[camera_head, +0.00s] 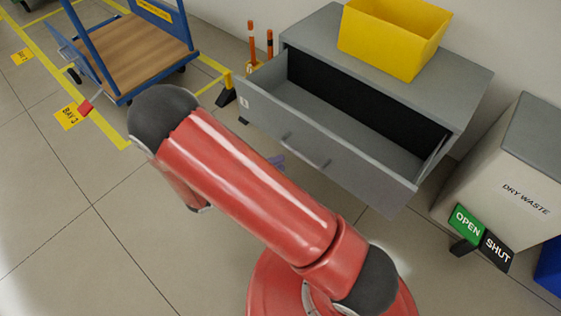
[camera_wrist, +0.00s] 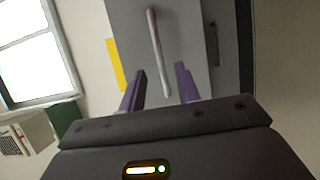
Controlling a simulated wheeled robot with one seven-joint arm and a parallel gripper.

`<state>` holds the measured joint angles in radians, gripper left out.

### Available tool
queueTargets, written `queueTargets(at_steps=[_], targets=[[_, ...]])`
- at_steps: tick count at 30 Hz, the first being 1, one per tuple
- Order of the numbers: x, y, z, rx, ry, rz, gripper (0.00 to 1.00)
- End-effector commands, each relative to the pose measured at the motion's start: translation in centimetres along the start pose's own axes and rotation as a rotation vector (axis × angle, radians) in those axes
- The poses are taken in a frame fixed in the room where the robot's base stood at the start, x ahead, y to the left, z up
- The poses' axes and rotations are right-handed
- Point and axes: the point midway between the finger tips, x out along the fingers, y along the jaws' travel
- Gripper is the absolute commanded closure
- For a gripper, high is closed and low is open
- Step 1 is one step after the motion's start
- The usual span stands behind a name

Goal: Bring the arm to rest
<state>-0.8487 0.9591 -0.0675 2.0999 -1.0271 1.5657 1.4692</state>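My arm (camera_head: 250,185), red with dark joints, is bent across the middle of the head view. My gripper (camera_wrist: 160,69) shows two purple fingers in the wrist view, spread apart with nothing gripped. A pale bar handle (camera_wrist: 154,42) on a grey front appears between and beyond the fingers, with a gap on each side; I cannot tell how deep it sits. In the head view only a bit of purple finger shows past the arm, in front of the drawer; the rest of the gripper is hidden.
The grey drawer (camera_head: 330,158) stands pulled out and looks empty. A yellow bin (camera_head: 393,38) sits on its cabinet (camera_head: 310,32). A dry waste box (camera_head: 510,185) with open/shut signs (camera_head: 482,238) stands right. A blue trolley (camera_head: 135,50) stands upper left.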

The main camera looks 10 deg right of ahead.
Motion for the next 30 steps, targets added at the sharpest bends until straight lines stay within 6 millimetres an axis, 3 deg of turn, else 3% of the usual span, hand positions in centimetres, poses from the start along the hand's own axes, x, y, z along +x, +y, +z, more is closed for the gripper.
queueTargets(at_steps=[12,16,20,30], targets=[[0.1,0.0,0.0,0.0,0.0,0.0,0.67],[0.5,1.1,0.1,-0.002,-0.034,-0.03,0.67],[1.8,4.3,1.0,-0.016,-0.148,-0.147,0.67],[5.1,14.7,5.7,-0.01,-0.411,-0.712,0.67]])
